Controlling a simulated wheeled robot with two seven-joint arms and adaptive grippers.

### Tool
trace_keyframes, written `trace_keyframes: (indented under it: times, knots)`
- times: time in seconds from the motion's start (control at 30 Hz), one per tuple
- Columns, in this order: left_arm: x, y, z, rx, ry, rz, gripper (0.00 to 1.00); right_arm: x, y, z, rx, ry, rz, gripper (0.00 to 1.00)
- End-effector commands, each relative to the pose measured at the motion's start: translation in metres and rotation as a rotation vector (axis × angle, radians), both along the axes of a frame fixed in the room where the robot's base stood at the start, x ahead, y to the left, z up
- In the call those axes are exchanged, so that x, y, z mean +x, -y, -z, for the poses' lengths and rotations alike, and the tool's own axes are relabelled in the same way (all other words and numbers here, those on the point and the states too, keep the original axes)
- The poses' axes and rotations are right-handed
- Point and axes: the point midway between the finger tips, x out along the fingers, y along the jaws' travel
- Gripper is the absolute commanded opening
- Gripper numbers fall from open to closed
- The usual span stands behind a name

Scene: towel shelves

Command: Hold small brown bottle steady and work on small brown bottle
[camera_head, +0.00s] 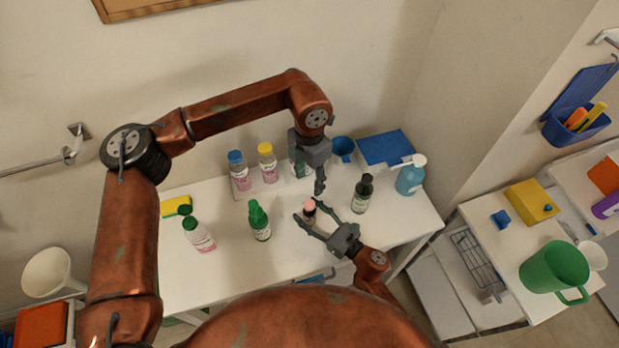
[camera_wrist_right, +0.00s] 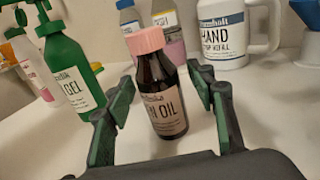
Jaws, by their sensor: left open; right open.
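The small brown bottle (camera_head: 309,209) with a pink cap stands upright on the white table. In the right wrist view the small brown bottle (camera_wrist_right: 158,92) shows its pale label, between the fingers. My right gripper (camera_head: 310,213) is open, its fingers on either side of the bottle; in the right wrist view the fingers (camera_wrist_right: 165,100) stand apart from it with gaps visible. My left gripper (camera_head: 320,186) points down above the table, behind and slightly right of the bottle's cap. It is open and empty, its fingers seen nearly edge-on.
A green bottle (camera_head: 260,222) stands left of the brown bottle, and a dark bottle (camera_head: 362,195) stands right. Behind are a blue-capped bottle (camera_head: 240,174), a yellow-capped bottle (camera_head: 268,164) and a white jug (camera_wrist_right: 228,30). A blue pump bottle (camera_head: 410,178) stands at the right.

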Motion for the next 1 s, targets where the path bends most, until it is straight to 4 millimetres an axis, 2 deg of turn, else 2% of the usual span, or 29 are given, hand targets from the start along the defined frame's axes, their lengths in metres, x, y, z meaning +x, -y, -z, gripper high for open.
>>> trace_keyframes:
  times: [0.17,0.5,0.7,1.0]
  knots:
    - [0.0,0.0,0.0,0.0,0.0,0.0,0.45,-0.008,0.009,0.001,-0.001,-0.002,0.0,0.51]
    - [0.0,0.0,0.0,0.0,0.0,0.0,0.45,-0.054,0.058,0.001,-0.002,-0.003,0.001,0.51]
    - [0.0,0.0,0.0,0.0,0.0,0.0,0.45,-0.074,0.08,0.001,0.0,-0.003,0.002,0.51]
    - [0.0,0.0,0.0,0.0,0.0,0.0,0.45,-0.082,0.089,0.0,0.0,0.0,0.0,0.51]
